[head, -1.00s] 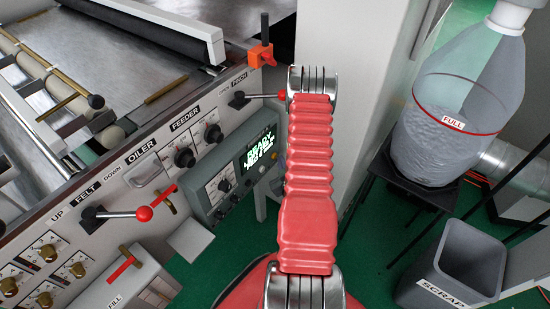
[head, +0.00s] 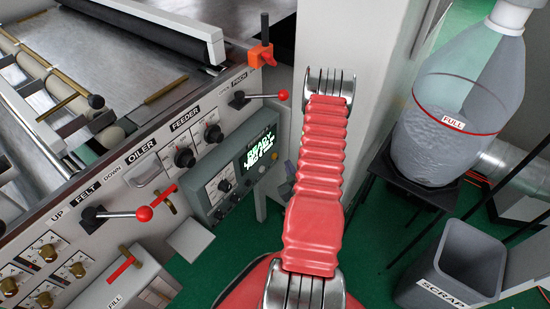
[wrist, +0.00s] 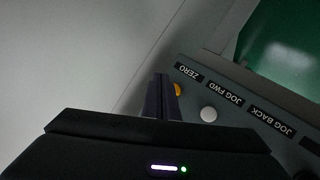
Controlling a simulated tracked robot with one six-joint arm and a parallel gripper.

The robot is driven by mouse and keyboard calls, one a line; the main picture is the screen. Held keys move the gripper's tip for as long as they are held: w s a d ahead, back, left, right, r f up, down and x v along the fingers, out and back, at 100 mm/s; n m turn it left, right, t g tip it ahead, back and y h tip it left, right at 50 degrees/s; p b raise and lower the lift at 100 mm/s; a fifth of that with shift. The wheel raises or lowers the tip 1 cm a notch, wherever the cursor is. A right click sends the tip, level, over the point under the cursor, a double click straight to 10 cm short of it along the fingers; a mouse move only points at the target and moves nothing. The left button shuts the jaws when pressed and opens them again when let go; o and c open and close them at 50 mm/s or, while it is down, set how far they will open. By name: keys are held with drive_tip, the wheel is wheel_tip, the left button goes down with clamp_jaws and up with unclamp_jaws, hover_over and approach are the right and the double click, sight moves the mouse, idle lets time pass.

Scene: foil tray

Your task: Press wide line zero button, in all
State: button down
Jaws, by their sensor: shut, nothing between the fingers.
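The zero button is a small orange-yellow button (wrist: 179,89) in the wrist view, beside an upside-down ZERO label (wrist: 188,72) on a grey panel. A white button (wrist: 208,114) sits beside the JOG FWD label. My gripper (wrist: 162,84) is shut and empty. Its fingertips appear just left of the orange button and hide part of it; I cannot tell whether they touch it. In the head view the grey control box (head: 233,182) with a lit display reading READY (head: 260,150) is left of my arm.
A red-knobbed lever (head: 266,96) stands out above the box, and another lever (head: 125,214) at lower left. An orange clamp (head: 262,57) sits at the machine's edge. A pale column (head: 370,70) rises behind my arm. A scrap bin (head: 455,262) is at right.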

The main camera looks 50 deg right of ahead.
drive_tip(key=shift+s+d, duration=0.1)
drive_tip(key=shift+s, duration=1)
